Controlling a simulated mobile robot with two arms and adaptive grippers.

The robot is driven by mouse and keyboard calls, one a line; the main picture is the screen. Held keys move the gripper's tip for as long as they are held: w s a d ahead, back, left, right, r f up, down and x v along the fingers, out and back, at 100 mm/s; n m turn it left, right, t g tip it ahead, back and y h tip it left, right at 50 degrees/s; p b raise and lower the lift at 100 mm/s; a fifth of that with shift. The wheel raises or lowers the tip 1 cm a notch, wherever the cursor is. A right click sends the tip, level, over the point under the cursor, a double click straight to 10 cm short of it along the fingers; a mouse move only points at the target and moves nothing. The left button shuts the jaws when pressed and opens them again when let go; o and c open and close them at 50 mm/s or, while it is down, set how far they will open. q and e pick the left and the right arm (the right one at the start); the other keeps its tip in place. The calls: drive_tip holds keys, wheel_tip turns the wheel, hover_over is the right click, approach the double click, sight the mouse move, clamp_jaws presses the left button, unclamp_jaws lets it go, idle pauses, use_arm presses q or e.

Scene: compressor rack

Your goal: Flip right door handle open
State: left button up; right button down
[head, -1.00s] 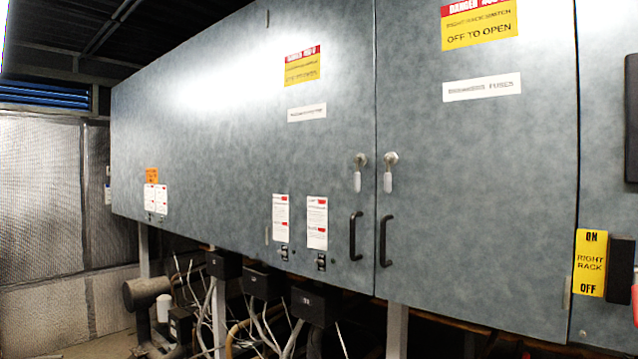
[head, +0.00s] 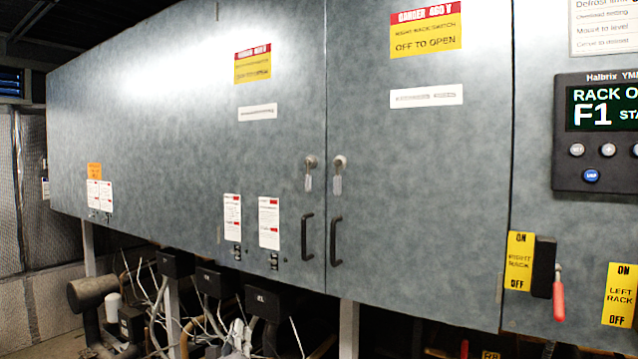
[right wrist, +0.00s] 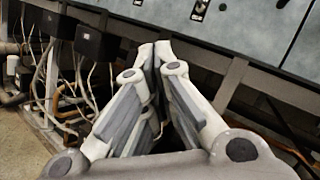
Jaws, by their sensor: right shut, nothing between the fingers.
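The right door (head: 420,210) of the grey cabinet is closed, flush with the left door (head: 170,120). On its left edge are a silver round latch with a pale lever hanging straight down (head: 338,175) and, below it, a black pull handle (head: 336,241). The left door has a matching latch (head: 310,170) and black pull handle (head: 307,238). My right gripper (right wrist: 157,52) shows in the right wrist view, its fingertips together and empty, in front of the area below the cabinet. No gripper shows in the head view.
To the right, a black switch box with a red lever (head: 558,295) pointing down sits by a yellow right rack label (head: 519,261). A display panel (head: 600,130) is above it. Black boxes (head: 268,303) and cables hang under the cabinet. The space before the doors looks clear.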

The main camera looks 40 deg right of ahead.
drive_tip(key=s+d+r+m+g+h+p, duration=0.1)
drive_tip(key=s+d+r+m+g, duration=0.2)
drive_tip(key=r+m, duration=0.7)
drive_tip(key=s+d+r+m+g+h+p, duration=0.1)
drive_tip(key=s+d+r+m+g, duration=0.2)
drive_tip(key=r+m, duration=0.6)
drive_tip(key=s+d+r+m+g+h+p, duration=0.1)
drive_tip(key=s+d+r+m, duration=0.3)
drive_tip(key=r+m, duration=0.6)
wheel_tip(320, 180, up, 5)
drive_tip(key=shift+s+f+m+g+h, duration=0.1)
drive_tip(key=shift+s+m+g+h, duration=0.25)
drive_tip(key=shift+g, duration=0.55)
drive_tip(key=shift+d, duration=0.1)
